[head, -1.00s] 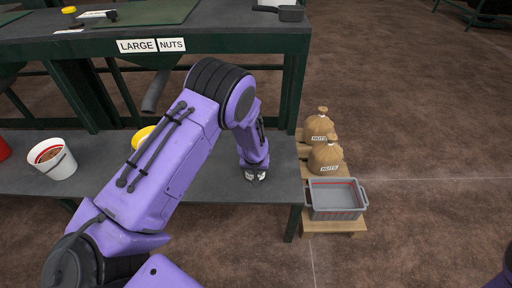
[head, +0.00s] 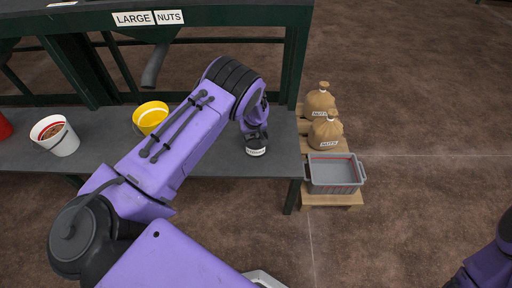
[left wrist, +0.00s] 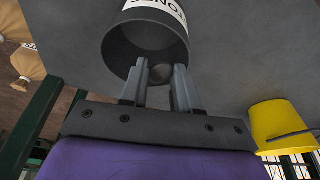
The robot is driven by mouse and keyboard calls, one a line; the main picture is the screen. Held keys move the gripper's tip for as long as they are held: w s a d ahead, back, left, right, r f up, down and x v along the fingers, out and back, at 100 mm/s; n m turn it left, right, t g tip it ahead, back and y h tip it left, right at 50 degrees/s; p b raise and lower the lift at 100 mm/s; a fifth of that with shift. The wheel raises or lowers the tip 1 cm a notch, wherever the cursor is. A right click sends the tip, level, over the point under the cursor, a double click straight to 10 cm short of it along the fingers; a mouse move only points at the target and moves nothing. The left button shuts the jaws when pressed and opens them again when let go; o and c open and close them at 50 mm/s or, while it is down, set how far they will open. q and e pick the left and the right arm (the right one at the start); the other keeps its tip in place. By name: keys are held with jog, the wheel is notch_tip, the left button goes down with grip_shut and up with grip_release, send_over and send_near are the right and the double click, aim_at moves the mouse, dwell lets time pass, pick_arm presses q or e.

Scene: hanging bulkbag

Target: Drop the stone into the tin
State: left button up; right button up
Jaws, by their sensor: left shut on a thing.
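The tin (head: 256,149) is a small dark can with a white label, standing on the grey bench near its right end. In the left wrist view the tin (left wrist: 125,45) shows its open mouth and part of a label reading "TONES". My left gripper (head: 257,134) is right over the tin in the head view. In the left wrist view my left gripper (left wrist: 160,75) has its fingertips at the tin's mouth, shut on a small grey-brown thing, likely the stone (left wrist: 159,73), mostly hidden between the fingers. My right gripper is out of view.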

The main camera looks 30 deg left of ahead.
pick_arm(q)
jog(key=o, duration=1.1)
jog(key=shift+r, duration=0.1)
jog(key=v, duration=1)
jog(key=shift+r+p, duration=0.25)
jog(key=shift+p, duration=0.15)
jog(key=shift+d, duration=0.1)
jog(key=s+d+f, duration=0.1)
jog(key=s+f, duration=0.2)
jog(key=s, duration=0.9)
jog(key=s+d+f+m+p, duration=0.1)
jog(key=s+f, duration=0.2)
jog(key=s, duration=0.9)
jog(key=s+d+f+m+y+p, duration=0.1)
jog(key=s+f, duration=0.3)
jog(key=s, duration=0.8)
jog(key=shift+d+t, duration=0.4)
jog(key=shift+d, duration=0.15)
